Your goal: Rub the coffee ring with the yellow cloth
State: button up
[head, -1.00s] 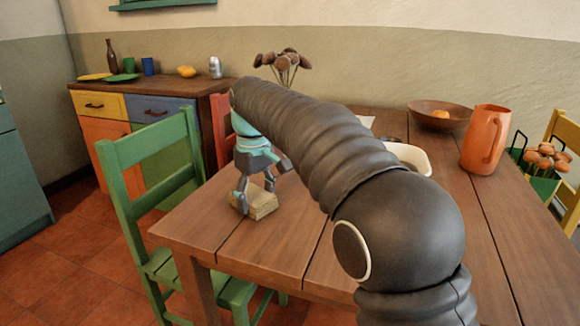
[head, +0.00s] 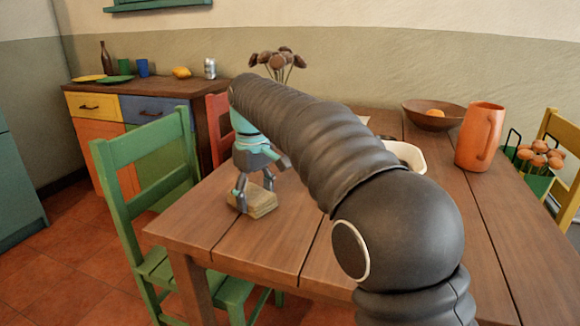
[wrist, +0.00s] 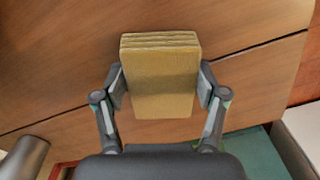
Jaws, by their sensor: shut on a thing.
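The yellow cloth (head: 258,203) is a folded, tan-yellow pad at the near left part of the wooden table (head: 275,245). My gripper (head: 254,192) points down and is shut on it, with a finger on each of two opposite sides. In the wrist view the cloth (wrist: 160,75) sits between the two fingers, over the brown boards. It looks to be at or very near the tabletop; I cannot tell whether it touches. I see no coffee ring in either view; my arm and the cloth hide part of the table.
A green chair (head: 145,150) stands close at the table's left edge. A white dish (head: 409,154) is partly behind my arm. An orange pitcher (head: 479,137) and a brown bowl (head: 420,117) stand at the right. The near middle of the table is clear.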

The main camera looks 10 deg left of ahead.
aim_at(286, 213)
jog(key=shift+s+d+f+b, duration=0.15)
jog(key=shift+d+b, duration=0.1)
jog(key=shift+d, duration=0.9)
jog(key=shift+s+d+r+b, duration=0.1)
jog(key=shift+s+d+b, duration=0.15)
jog(key=shift+d, duration=0.95)
jog(key=shift+s+d+f+b, duration=0.1)
jog(key=shift+d+b, duration=0.15)
jog(key=shift+d, duration=0.9)
notch_tip(286, 213, up, 4)
jog(key=p, duration=0.3)
jog(key=shift+d, duration=0.15)
jog(key=shift+r, duration=2.15)
